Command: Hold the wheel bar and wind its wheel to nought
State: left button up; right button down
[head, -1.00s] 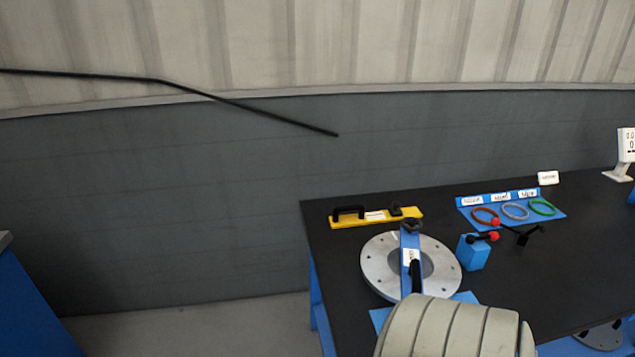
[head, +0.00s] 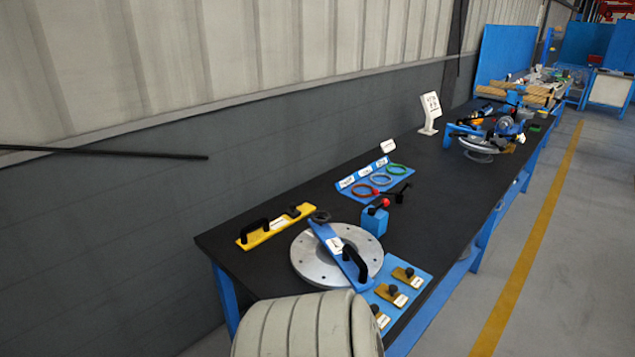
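A blue bar (head: 328,240) with a white label lies across the grey flanged disc (head: 310,267) on the black bench. It has a black arched handle (head: 355,262) at its near end and a dark round wheel (head: 320,216) at its far end. A yellow bar (head: 258,237) with a black handle and a black knob lies behind and left of the disc. Any mark or reading on the wheel is too small to read. Neither of my grippers shows in the head view.
A blue block with a red-knobbed lever (head: 375,220) stands right of the disc. A blue board (head: 410,290) with several brass pieces lies in front. Coloured rings (head: 381,179), a white display (head: 430,112) and a cluttered blue fixture (head: 490,130) stand farther along. A pale ribbed shape hides the near corner.

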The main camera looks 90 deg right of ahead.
aim_at(320, 220)
jog(key=i+l+z, duration=0.1)
jog(key=i+z, duration=0.15)
jog(key=z, duration=0.2)
jog(key=i+z, duration=0.25)
jog(key=z, duration=0.15)
jog(key=i+z, duration=0.25)
jog(key=z, duration=0.2)
jog(key=i+j+z, duration=0.15)
jog(key=z, duration=0.25)
jog(key=i, duration=0.1)
